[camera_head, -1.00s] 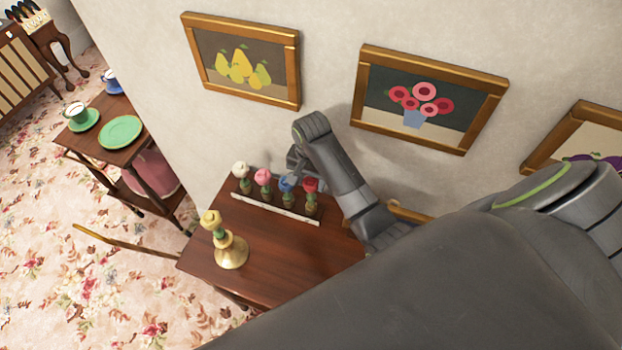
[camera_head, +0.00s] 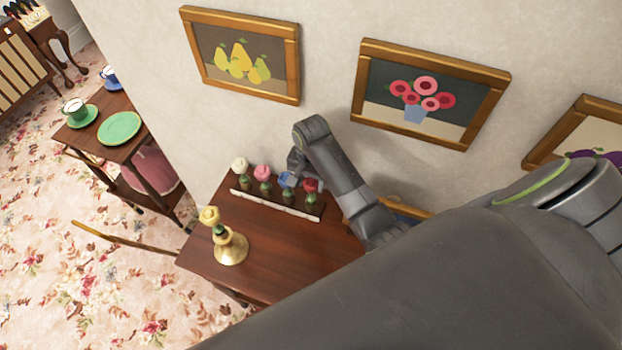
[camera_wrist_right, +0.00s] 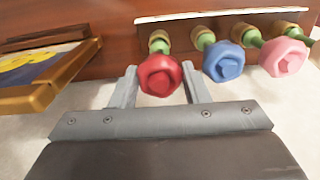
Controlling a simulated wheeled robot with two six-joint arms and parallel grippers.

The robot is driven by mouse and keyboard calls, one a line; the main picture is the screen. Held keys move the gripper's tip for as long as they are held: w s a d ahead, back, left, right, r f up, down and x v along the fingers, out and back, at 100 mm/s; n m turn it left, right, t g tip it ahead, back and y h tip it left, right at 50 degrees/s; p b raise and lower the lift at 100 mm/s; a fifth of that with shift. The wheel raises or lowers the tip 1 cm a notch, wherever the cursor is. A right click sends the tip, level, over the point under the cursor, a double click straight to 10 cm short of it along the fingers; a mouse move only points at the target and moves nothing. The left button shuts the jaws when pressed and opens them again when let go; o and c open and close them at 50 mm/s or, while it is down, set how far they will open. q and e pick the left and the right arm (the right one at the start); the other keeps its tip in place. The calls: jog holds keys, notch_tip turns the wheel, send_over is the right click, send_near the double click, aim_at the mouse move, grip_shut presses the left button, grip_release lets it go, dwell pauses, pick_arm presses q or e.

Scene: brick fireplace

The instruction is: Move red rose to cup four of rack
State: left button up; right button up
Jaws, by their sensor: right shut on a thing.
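The red rose (camera_head: 311,185) is at the right end of a row of roses, above the rightmost cup of the rack (camera_head: 275,206). In the right wrist view the red rose (camera_wrist_right: 160,75) is between the fingers of my right gripper (camera_wrist_right: 162,88), which is shut on it. A blue rose (camera_wrist_right: 223,62) and a pink rose (camera_wrist_right: 283,57) stand beside it, apart from the fingers. A white rose (camera_head: 240,165) is at the left end in the head view. The stem's seating in the cup is partly hidden. My left gripper is not in view.
The rack stands on a wooden table (camera_head: 270,260) against the wall. A brass holder with a yellow rose (camera_head: 209,215) stands at the table's front left. A gold-framed picture (camera_wrist_right: 38,75) is close to my right gripper. The table's middle is clear.

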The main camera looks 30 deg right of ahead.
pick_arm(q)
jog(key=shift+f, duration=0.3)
pick_arm(e)
jog(key=shift+f, duration=0.75)
jog(key=o, duration=0.9)
